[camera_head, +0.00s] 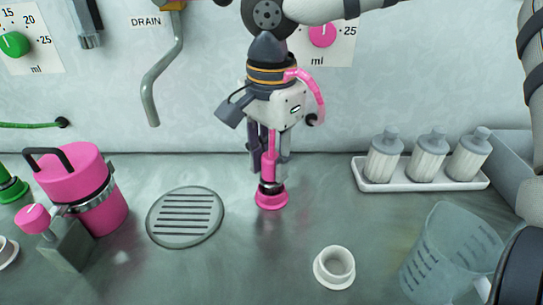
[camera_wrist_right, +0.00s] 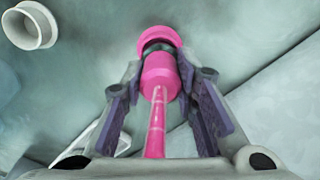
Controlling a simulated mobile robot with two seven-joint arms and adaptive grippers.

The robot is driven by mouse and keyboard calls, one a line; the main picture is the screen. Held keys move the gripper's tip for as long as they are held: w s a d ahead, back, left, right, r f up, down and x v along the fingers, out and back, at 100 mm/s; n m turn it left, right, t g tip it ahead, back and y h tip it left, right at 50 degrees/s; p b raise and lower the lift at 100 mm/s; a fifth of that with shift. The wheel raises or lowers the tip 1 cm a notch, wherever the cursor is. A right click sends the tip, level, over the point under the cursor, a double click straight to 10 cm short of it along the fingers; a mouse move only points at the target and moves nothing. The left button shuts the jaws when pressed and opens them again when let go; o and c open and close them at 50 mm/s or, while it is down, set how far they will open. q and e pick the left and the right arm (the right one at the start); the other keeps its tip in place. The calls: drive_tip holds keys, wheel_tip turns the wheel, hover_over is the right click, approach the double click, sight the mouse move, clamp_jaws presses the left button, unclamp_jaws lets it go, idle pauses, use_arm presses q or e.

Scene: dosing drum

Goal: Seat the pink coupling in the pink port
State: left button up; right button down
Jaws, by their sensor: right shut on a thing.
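The pink coupling (camera_head: 269,161) stands upright between the fingers of my right gripper (camera_head: 270,152), which is shut on it. Directly below it is the pink port (camera_head: 271,200), a flared ring on the worktop. A dark band shows between the coupling's pink body and the port; how deep the tip sits in the port I cannot tell. In the right wrist view the coupling (camera_wrist_right: 160,74) lines up with the port (camera_wrist_right: 159,37), and a pink hose (camera_wrist_right: 155,125) runs back from it. My left gripper is not in view.
A round drain grate (camera_head: 185,217) and a pink lidded drum (camera_head: 88,187) are to the left. A white port ring (camera_head: 334,267) and a clear measuring jug (camera_head: 452,252) are at front right. A white tray (camera_head: 372,187) holds three ribbed bottles behind.

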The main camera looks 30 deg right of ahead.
drive_tip(key=shift+f, duration=0.6)
drive_tip(key=c, duration=1.2)
unclamp_jaws()
drive_tip(key=shift+r, duration=3.5)
